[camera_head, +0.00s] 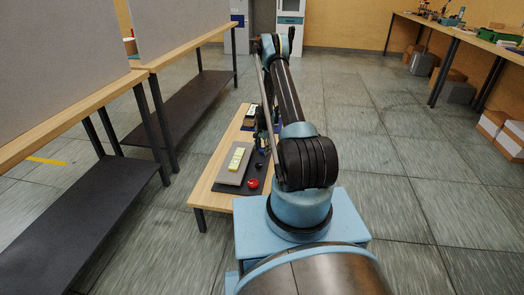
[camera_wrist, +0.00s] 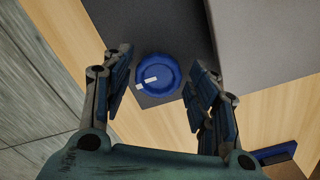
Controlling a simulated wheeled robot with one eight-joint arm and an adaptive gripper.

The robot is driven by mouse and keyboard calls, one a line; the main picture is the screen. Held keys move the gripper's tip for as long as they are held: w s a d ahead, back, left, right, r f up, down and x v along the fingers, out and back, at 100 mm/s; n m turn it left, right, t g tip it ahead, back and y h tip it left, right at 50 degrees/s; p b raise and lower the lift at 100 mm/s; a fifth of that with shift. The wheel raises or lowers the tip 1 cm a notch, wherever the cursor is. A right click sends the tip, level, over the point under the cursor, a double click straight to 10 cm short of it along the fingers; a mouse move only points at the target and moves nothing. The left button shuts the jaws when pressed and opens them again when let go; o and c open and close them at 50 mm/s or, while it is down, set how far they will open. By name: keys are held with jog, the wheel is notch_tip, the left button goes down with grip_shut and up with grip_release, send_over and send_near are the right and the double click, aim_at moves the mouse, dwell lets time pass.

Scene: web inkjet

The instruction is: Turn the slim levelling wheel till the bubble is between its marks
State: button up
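A round blue wheel (camera_wrist: 159,71) with a white mark on its face shows in the wrist view on a dark grey mat or plate. My gripper (camera_wrist: 161,62) is open, with one finger to the left of the wheel and one to the right. A gap shows between each finger and the wheel's rim. In the head view my gripper is mostly hidden by my arm. A pale panel with a yellow-green strip (camera_head: 236,160) lies on the low bench. I cannot make out a bubble or its marks in either view.
The low wooden bench (camera_head: 205,184) also carries a red knob (camera_head: 253,183) and a small dark knob (camera_head: 258,165). A large grey block (camera_wrist: 270,40) stands right of the wheel. A dark blue object (camera_wrist: 274,153) lies at the lower right. Open floor (camera_head: 375,150) lies right of the bench.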

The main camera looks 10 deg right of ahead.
jog(key=c, duration=0.5)
jog(key=shift+c, duration=0.2)
jog(key=shift+n, duration=0.3)
jog(key=shift+c, duration=0.2)
jog(key=shift+n, duration=1.2)
jog(key=n, duration=0.4)
jog(key=shift+n, duration=0.3)
jog(key=n, duration=0.6)
jog(key=shift+d+n, duration=0.2)
jog(key=shift+n, duration=0.2)
jog(key=o, duration=1.1)
